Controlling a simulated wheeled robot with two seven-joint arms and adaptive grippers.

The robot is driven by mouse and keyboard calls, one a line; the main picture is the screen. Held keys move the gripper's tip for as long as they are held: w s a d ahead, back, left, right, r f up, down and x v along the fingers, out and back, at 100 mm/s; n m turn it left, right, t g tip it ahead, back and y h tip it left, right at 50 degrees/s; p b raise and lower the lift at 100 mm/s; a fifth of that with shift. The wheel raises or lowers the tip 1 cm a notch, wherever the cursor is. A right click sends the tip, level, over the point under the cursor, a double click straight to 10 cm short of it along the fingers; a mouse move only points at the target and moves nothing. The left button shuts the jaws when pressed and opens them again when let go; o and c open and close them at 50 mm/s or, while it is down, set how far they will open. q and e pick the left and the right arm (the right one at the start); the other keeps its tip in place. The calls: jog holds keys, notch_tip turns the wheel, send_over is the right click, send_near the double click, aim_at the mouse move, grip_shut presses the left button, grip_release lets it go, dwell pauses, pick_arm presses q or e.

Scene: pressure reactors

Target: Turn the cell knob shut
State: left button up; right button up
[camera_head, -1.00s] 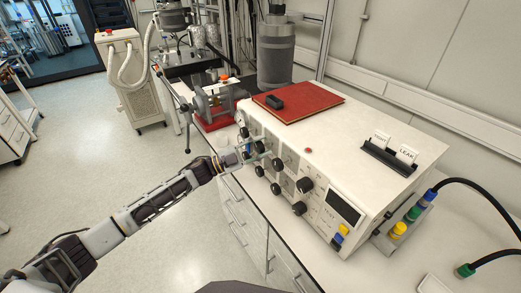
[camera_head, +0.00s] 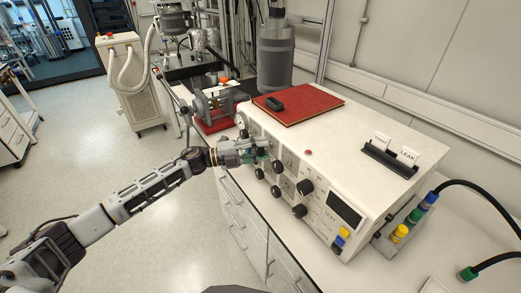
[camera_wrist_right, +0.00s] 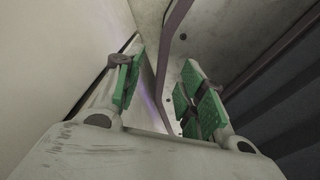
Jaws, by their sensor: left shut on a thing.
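The white control box (camera_head: 350,150) has several black knobs on its front panel, among them a lower one (camera_head: 276,191) and larger ones to the right (camera_head: 305,187). My left gripper (camera_head: 260,153) is at the upper left of this panel, shut on a knob that its fingers mostly hide. I cannot read the labels to tell which knob is the cell knob. My right gripper (camera_wrist_right: 160,95), with green finger pads, is open and empty in the right wrist view; it does not show in the head view.
A red folder (camera_head: 305,105) with a black object lies on top of the box. A card holder (camera_head: 390,160) stands at its right, above coloured connectors (camera_head: 400,232). A clamped vessel on a red base (camera_head: 215,122) stands behind my left gripper. The floor at left is clear.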

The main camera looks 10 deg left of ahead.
pick_arm(q)
jog(key=o, duration=1)
jog(key=shift+a, duration=0.1)
jog(key=shift+v, duration=5.95)
